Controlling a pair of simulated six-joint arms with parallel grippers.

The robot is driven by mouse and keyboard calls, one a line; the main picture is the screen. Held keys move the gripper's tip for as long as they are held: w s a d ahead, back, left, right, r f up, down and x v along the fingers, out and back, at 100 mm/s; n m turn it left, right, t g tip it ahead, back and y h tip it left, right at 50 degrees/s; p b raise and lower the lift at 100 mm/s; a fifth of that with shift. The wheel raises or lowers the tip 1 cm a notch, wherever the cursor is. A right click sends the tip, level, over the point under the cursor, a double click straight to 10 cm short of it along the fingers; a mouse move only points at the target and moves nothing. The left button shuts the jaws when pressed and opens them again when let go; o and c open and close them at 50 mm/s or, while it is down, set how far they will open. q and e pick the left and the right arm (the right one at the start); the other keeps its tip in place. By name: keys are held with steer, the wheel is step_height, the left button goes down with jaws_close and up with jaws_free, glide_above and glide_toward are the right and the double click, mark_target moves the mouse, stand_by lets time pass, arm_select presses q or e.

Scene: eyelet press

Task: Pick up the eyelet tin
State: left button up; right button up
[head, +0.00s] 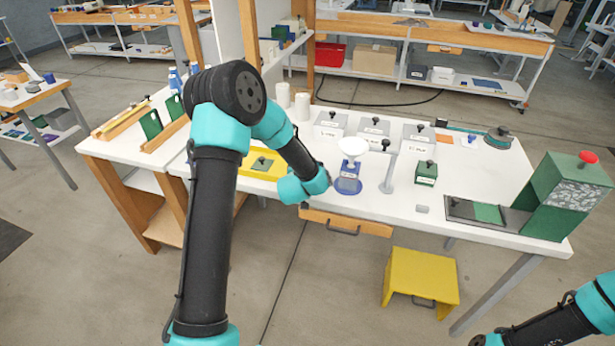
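No object is plainly readable as the eyelet tin. The likeliest is a small dark green box (426,173) with a pale label and a knobbed lid, standing upright on the right half of the white bench (400,205). Three grey lidded boxes with labels stand behind it: left (331,122), middle (373,130) and right (418,138). My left arm reaches over the bench from the left, and its wrist is left of the green box, clear of it. Its fingers are not visible. My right arm is at the bottom right corner, off the bench, with no fingers showing.
A white dish on a blue-based stand (348,183) and a grey post (389,172) stand between my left wrist and the green box. A green press (567,195) with a red knob is at the right end. A yellow tray (246,173) lies beside my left wrist.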

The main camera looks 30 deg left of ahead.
arm_select(q)
steer(key=shift+c, duration=0.4)
steer(key=c, duration=1)
